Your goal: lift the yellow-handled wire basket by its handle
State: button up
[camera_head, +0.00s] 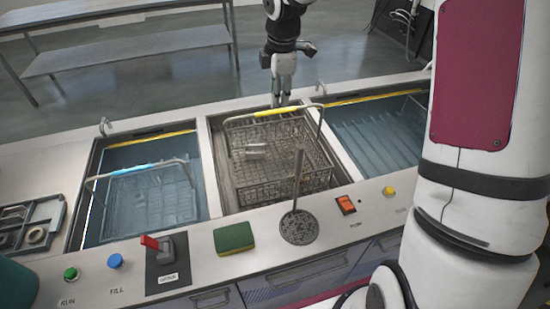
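The yellow-handled wire basket (262,187) stands in the middle tank. Its handle is upright and spans the top, with a yellow grip (276,111) at its middle. A small metal part (256,150) lies inside it. My gripper (281,101) points down near the grip, its fingertips just above and behind it in the picture. I cannot tell whether it touches the handle. The fingers look close together, but their gap is too small to judge. Nothing shows held in them.
A blue-handled wire basket (153,196) sits in the left tank's water (115,159). The right tank (375,133) has no basket in view. A perforated skimmer (299,227) stands on the front ledge, its handle rising before the middle basket. A green sponge (233,237) lies nearby.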

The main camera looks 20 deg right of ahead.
aim_at(277, 111)
jog(key=shift+w+d+f+p, duration=0.1)
jog(key=shift+w+f+p, duration=0.1)
jog(key=shift+f, duration=1.05)
jog(key=shift+w+d+f+p, duration=0.1)
jog(key=shift+w+f, duration=0.15)
jog(key=shift+f, duration=0.95)
jog(key=shift+w+f+p, duration=0.15)
jog(key=shift+w+f, duration=0.05)
jog(key=shift+f, duration=1.05)
grip_shut()
